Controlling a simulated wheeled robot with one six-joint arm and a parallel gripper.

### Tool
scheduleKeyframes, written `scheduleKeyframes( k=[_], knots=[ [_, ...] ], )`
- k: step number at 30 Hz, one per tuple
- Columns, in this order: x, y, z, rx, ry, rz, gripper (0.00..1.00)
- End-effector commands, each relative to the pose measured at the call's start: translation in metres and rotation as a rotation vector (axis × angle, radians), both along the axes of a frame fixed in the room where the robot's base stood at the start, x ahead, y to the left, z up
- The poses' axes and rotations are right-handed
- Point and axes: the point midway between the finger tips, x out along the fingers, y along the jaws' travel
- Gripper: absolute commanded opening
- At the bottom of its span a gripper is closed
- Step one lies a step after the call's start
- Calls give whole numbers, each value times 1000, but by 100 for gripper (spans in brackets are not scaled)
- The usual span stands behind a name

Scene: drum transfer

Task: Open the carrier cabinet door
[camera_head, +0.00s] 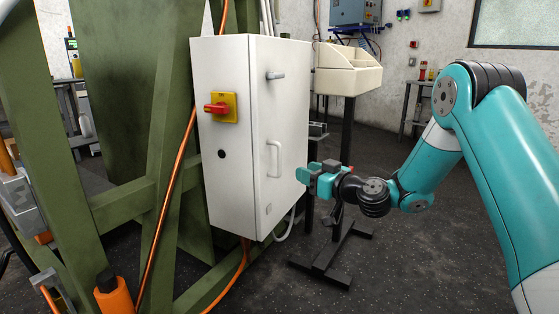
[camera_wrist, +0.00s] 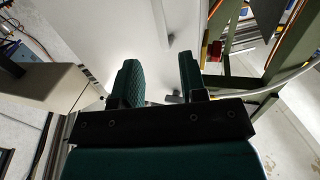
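The carrier cabinet (camera_head: 222,180) is a white box on the green frame. Its door (camera_head: 290,120), on the right-hand face, looks closed. A white pull handle (camera_head: 273,158) stands on the door, with a small grey latch handle (camera_head: 275,75) above it. My gripper (camera_head: 302,173) is just right of the door, at about the pull handle's height and apart from it. In the wrist view, my gripper's two green fingers (camera_wrist: 158,68) are spread, with nothing between them. A pale bar (camera_wrist: 162,25) on the white surface lies beyond the fingertips.
A red and yellow switch (camera_head: 219,108) is on the cabinet's left face. A cream bin (camera_head: 347,72) on a dark post stands behind the cabinet. The post's black base (camera_head: 330,258) lies on the floor below my gripper. Open floor lies to the right.

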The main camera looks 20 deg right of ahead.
Motion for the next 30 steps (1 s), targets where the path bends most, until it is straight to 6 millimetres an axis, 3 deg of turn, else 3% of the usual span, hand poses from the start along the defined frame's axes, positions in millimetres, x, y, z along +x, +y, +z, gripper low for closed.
scheduleKeyframes(
  k=[9,15,28,30],
  knots=[
    [62,36,1,-1,-2,4,39],
    [86,49,-1,-1,0,2,39],
    [95,54,0,0,1,0,39],
    [95,53,0,0,1,0,23]
  ],
)
